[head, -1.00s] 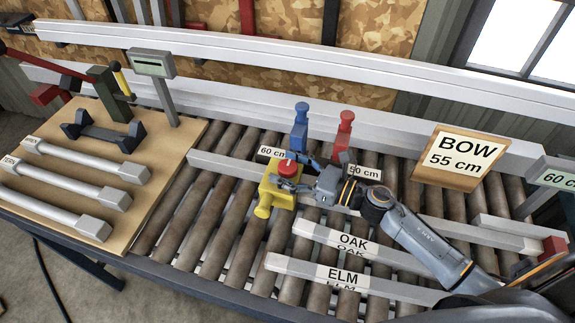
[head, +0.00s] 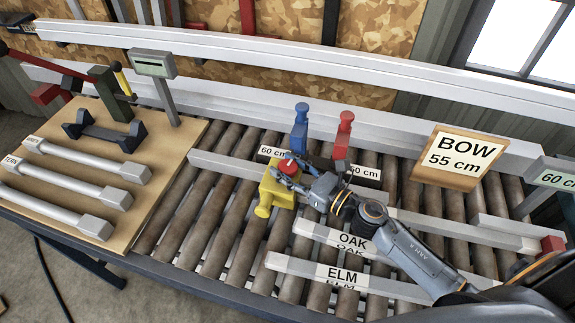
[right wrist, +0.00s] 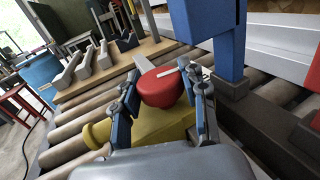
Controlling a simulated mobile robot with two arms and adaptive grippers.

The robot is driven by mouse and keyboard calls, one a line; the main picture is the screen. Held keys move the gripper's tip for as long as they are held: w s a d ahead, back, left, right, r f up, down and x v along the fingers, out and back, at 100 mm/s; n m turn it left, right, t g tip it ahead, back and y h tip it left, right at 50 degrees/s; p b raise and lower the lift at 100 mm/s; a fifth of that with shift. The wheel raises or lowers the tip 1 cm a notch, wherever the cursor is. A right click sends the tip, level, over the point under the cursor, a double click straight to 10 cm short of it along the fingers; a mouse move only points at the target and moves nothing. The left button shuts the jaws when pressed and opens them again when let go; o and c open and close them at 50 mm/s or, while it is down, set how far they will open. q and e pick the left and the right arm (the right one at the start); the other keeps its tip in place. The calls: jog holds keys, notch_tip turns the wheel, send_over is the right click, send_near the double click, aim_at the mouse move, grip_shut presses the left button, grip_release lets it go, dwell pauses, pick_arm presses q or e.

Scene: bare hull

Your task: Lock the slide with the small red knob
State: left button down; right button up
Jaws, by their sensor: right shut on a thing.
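The small red knob (head: 289,167) sits on top of the yellow slide (head: 265,199), which rests on the rail over the rollers. In the right wrist view the round red knob (right wrist: 162,90) shows a pale pointer mark, with the yellow slide (right wrist: 150,125) under it. My right gripper (head: 287,174) is shut on the knob, one finger on each side, as the right wrist view (right wrist: 160,84) also shows. The fingers hide part of the knob in the head view. My left gripper is not in view.
A blue stop (head: 299,130) and a red stop (head: 343,135) stand just behind the slide, by the 60 cm and 50 cm labels. OAK (head: 352,243) and ELM (head: 343,275) bars lie in front. A BOW 55 cm sign (head: 460,158) stands to the right.

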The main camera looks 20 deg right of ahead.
jog(key=m+t+h, duration=0.2)
jog(key=h, duration=0.2)
jog(key=shift+m, duration=0.4)
jog(key=m+t+h, duration=0.1)
jog(key=m+h, duration=0.1)
jog(key=h, duration=0.2)
jog(key=shift+m, duration=0.4)
jog(key=m+h, duration=0.2)
jog(key=h, duration=0.2)
jog(key=shift+f, duration=0.1)
jog(key=shift+m+g+h+b, duration=0.7)
jog(key=shift+m+h, duration=1)
jog(key=shift+h, duration=0.9)
jog(key=o, duration=1.2)
jog(key=shift+s, duration=0.2)
jog(key=v, duration=1.1)
jog(key=shift+s+a, duration=0.1)
jog(key=shift+s, duration=0.2)
